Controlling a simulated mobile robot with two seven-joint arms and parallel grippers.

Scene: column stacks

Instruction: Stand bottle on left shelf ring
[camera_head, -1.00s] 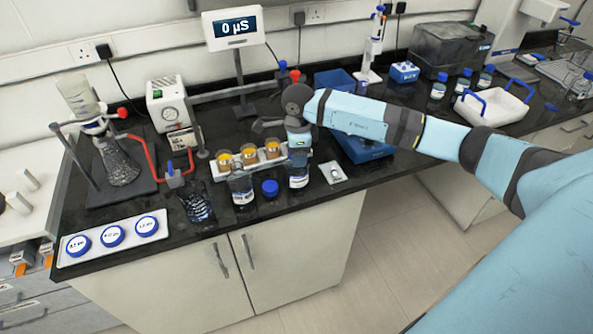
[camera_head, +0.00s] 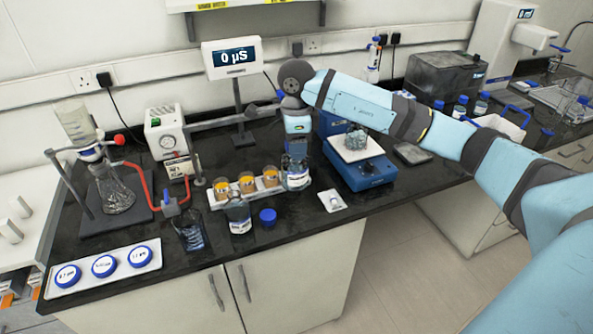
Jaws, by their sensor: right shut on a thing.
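My right gripper (camera_head: 297,152) points down over the bench and is shut on a clear bottle (camera_head: 295,177) with a pale label. The bottle is upright beside the right end of a white rack. Whether its base touches the bench cannot be told. A second labelled bottle (camera_head: 238,217) stands in front of the rack, with a blue cap (camera_head: 267,216) lying to its right. The lower edge of a wall shelf (camera_head: 228,6) with yellow labels shows at the top. No ring is visible on it. My left gripper is not in view.
The rack (camera_head: 218,200) holds several amber jars. A blue balance (camera_head: 366,178), a display on a pole (camera_head: 236,58), a glass beaker (camera_head: 188,236) and a flask on a stand (camera_head: 115,192) surround the area. A tray of blue-rimmed discs (camera_head: 85,280) lies front left.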

